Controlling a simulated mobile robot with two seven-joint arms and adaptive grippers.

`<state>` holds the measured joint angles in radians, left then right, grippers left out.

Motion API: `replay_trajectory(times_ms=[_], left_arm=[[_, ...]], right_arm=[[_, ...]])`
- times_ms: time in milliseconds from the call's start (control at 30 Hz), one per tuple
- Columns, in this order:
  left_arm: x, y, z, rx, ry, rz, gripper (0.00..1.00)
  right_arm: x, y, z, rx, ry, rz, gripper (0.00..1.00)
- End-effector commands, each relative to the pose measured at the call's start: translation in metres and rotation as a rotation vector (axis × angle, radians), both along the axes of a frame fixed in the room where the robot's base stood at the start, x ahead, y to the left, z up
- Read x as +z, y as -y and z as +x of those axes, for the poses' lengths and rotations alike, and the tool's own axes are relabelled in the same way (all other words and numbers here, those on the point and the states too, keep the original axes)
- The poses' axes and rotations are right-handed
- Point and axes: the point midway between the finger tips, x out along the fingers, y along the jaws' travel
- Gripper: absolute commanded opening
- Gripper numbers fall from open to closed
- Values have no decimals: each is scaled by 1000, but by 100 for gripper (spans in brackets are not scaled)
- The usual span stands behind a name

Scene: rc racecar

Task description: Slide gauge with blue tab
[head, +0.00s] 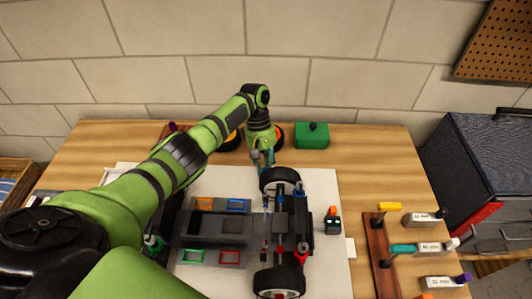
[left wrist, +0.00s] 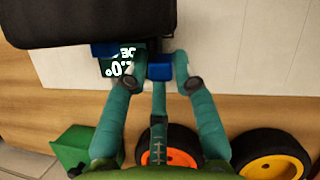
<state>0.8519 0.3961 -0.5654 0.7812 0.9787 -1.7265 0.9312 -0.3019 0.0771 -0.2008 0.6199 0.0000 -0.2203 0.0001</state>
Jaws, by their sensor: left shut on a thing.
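My left gripper (head: 264,163) reaches over the back of the white mat, beside the car's rear-side wheel in the picture (head: 279,180). In the left wrist view its two teal fingers (left wrist: 163,67) are shut on the blue tab (left wrist: 159,72) of the gauge. The gauge's display (left wrist: 118,66) shows pale upside-down characters, partly hidden, just left of the tab. A teal ticked strip (left wrist: 158,140), which looks like the gauge's scale, runs between the fingers toward my wrist. The wheel (left wrist: 90,22) lies close above the gauge. My right gripper is not in view.
A green box (head: 312,137) and loose wheels with orange (left wrist: 168,157) and yellow (left wrist: 272,169) hubs stand by the wall. The car chassis (head: 285,225) covers the mat's (head: 333,190) middle. A tool rack (head: 380,250) with coloured handles stands right, and a dark cabinet (head: 485,165) beyond it.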

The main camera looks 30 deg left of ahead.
Motion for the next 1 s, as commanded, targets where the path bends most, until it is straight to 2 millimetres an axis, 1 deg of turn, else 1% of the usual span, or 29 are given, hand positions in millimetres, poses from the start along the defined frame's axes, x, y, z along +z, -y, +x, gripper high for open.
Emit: replay_trajectory(times_ms=[33, 67, 400, 433, 467, 500, 667, 833, 933, 1000], left_arm=[[3, 2, -4, -7, -8, -5, 0], [2, 2, -5, -7, -8, -5, 0], [-2, 4, -7, -10, -13, -7, 0], [-2, 4, -7, -10, -14, -8, 35], [-2, 4, -8, -9, -14, -7, 47], [-2, 4, -8, -9, -14, -7, 49], [-2, 3, -6, -7, -10, -6, 49], [3, 2, -4, -5, -7, -5, 49], [14, -2, 0, -4, -3, -4, 49], [26, -6, 4, -3, -1, -5, 49]], right_arm=[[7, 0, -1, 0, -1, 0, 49], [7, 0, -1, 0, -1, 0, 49], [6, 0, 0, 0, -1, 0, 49], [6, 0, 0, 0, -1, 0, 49], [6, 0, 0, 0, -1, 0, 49], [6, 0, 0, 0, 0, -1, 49], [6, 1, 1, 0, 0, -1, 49], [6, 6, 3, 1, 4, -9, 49], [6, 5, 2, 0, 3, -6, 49], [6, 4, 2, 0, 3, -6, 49]])
